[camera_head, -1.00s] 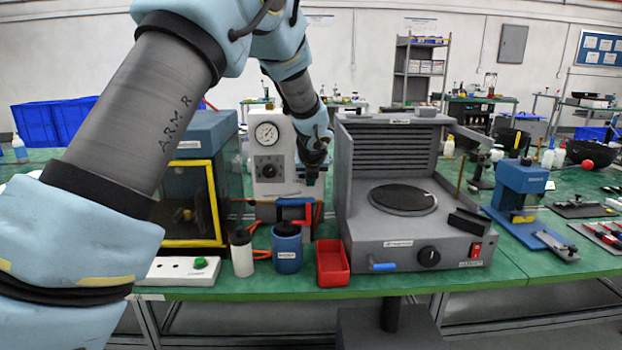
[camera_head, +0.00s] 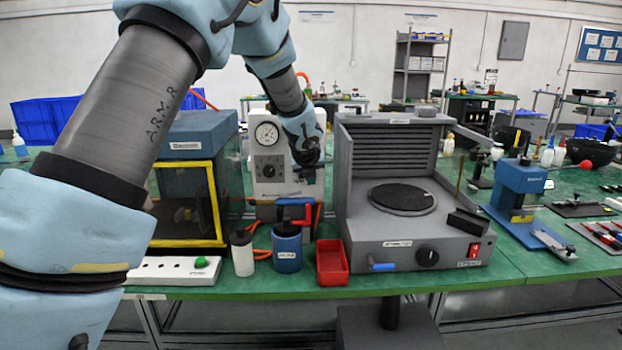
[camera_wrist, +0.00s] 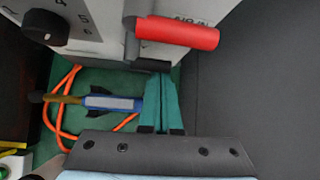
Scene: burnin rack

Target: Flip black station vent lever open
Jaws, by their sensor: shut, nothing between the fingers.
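The light grey station (camera_head: 268,135) with a round gauge and a black dial stands left of the large grey machine. In the wrist view its front (camera_wrist: 95,25) fills the top. A red lever handle (camera_wrist: 178,32) lies level there on a grey bracket, with partly hidden lettering behind it. I cannot tell whether this is the vent lever; no black lever shows clearly. My gripper (camera_head: 308,160) is at the station's right front side. In the wrist view its green fingers (camera_wrist: 160,100) are shut and empty, below the red handle in the picture and apart from it.
The grey machine (camera_head: 345,180) stands close on the right, its dark side filling the wrist view's right. A yellow-framed box (camera_head: 190,165) stands left. Orange cable (camera_wrist: 62,110) lies below.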

